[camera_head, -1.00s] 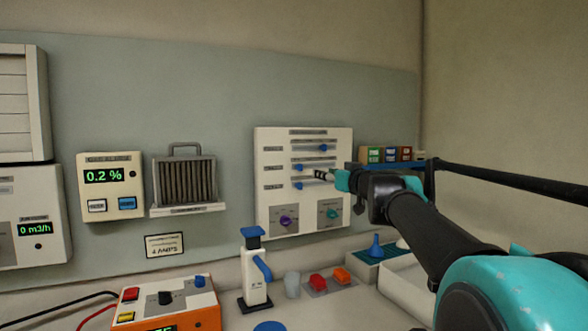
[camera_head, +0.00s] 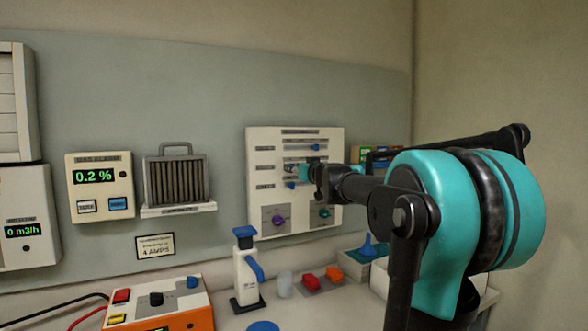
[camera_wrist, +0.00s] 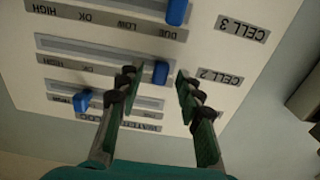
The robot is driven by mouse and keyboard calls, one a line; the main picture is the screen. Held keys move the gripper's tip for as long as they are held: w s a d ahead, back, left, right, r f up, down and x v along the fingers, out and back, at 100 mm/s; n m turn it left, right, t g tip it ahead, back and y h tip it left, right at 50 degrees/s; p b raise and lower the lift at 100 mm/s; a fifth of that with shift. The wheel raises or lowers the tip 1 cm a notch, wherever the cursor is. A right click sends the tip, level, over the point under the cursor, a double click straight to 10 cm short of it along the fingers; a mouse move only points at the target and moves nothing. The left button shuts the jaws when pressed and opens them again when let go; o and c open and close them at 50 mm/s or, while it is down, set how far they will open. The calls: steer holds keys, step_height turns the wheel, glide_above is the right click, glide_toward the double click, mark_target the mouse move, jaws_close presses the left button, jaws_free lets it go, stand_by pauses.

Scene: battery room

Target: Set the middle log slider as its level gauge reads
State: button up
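The white log panel (camera_head: 262,215) hangs on the wall with three horizontal slider slots. In the upside-down wrist view, the middle slider's blue knob (camera_wrist: 161,72) sits on the CELL 2 row, towards the slot end beside that label. My gripper (camera_wrist: 155,77) is open, one finger on each side of this knob in the picture; contact is not clear. The CELL 3 knob (camera_wrist: 176,12) is at the top edge. Another blue knob (camera_wrist: 82,100) sits on the lowest row, farther left. In the head view my gripper (camera_head: 297,171) hides the middle knob. I cannot identify a level gauge.
A purple knob (camera_head: 278,221) and a teal knob (camera_head: 324,213) sit low on the panel.

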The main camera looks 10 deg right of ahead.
steer(key=shift+w+a, duration=0.15)
steer(key=shift+w, duration=0.2)
steer(key=shift+c, duration=0.3)
jaws_close()
